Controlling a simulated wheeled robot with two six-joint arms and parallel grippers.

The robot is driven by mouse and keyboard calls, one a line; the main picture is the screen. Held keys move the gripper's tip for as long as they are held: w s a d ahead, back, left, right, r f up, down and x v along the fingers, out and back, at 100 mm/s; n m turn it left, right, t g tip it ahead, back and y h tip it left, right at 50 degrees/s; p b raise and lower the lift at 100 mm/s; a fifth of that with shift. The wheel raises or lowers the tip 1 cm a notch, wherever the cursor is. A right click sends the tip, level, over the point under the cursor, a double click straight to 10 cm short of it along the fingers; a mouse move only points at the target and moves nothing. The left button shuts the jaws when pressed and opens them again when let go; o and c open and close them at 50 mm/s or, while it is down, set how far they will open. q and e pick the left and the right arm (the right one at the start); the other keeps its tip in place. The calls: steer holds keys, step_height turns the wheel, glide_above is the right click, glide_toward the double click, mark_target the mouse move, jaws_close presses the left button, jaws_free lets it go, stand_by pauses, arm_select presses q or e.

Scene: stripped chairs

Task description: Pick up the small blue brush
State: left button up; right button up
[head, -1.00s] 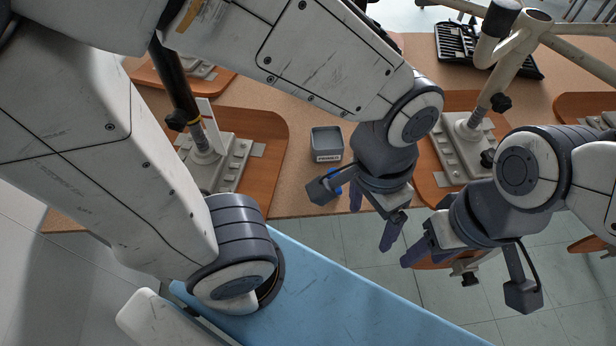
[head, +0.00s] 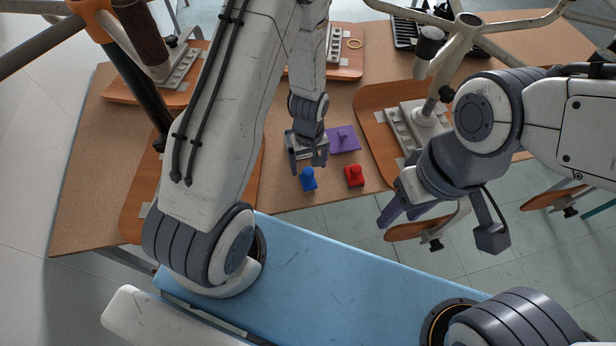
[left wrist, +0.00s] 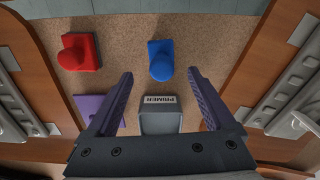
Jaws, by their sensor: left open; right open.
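The small blue brush (head: 308,179) stands on the brown tabletop near its front edge. In the left wrist view the blue brush (left wrist: 160,60) is beyond and between my open fingertips, apart from them. My left gripper (head: 308,166) is open and empty, just behind the brush in the head view; it also shows in the left wrist view (left wrist: 160,88). My right gripper (head: 392,208) is open and empty, off the table's front edge to the right.
A red brush (head: 354,176) stands right of the blue one, with a purple piece (head: 343,139) behind it. Wooden chair panels with grey mounts (head: 410,125) flank the area.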

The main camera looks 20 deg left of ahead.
mark_target(308, 172)
arm_select(q)
step_height(308, 172, down, 2)
steer(key=shift+f, duration=0.1)
steer(key=f+p, duration=0.2)
steer(key=f, duration=0.1)
steer(key=shift+s+f, duration=0.2)
steer(key=shift+f, duration=0.8)
jaws_close()
